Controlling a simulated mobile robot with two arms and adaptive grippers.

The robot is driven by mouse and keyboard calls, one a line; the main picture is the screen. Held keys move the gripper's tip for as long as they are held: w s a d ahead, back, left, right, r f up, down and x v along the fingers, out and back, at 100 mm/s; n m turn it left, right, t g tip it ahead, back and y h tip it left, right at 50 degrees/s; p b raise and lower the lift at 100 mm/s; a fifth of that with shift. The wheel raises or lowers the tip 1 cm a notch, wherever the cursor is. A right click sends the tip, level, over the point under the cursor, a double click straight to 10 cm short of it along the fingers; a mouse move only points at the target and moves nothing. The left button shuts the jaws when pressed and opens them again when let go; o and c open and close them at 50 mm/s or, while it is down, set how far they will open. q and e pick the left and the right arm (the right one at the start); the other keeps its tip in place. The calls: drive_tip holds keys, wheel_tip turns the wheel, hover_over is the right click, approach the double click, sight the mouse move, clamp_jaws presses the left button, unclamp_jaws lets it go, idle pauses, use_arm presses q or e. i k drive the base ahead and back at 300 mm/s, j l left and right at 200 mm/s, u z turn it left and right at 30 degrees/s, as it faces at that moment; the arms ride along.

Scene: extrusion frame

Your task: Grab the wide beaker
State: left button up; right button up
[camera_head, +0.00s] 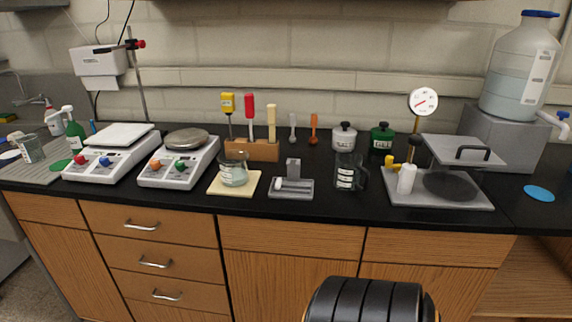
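A short, wide glass beaker (233,172) with a greyish-green lower part stands upright on a pale yellow square pad (217,186), left of the middle of the black counter. Another glass vessel (345,174), taller and dark-looking, with white markings and a handle on its right, stands directly on the counter further right. A further clear vessel (30,149) stands at the far left by the sink. Neither of my grippers shows in the head view. A black ribbed part of my own body shows at the bottom edge, below the counter.
Two white hot plates or scales (108,160) (183,172) stand left of the wide beaker. A wooden tool block (252,151) is close behind it. A small grey tray (300,194) lies to its right, then a grey press (440,196). The counter's front edge is near the pad.

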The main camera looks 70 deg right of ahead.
sight(234, 169)
drive_tip(key=z, duration=1.75)
drive_tip(key=i+j, duration=0.15)
drive_tip(key=j, duration=0.2)
drive_tip(key=z, duration=0.05)
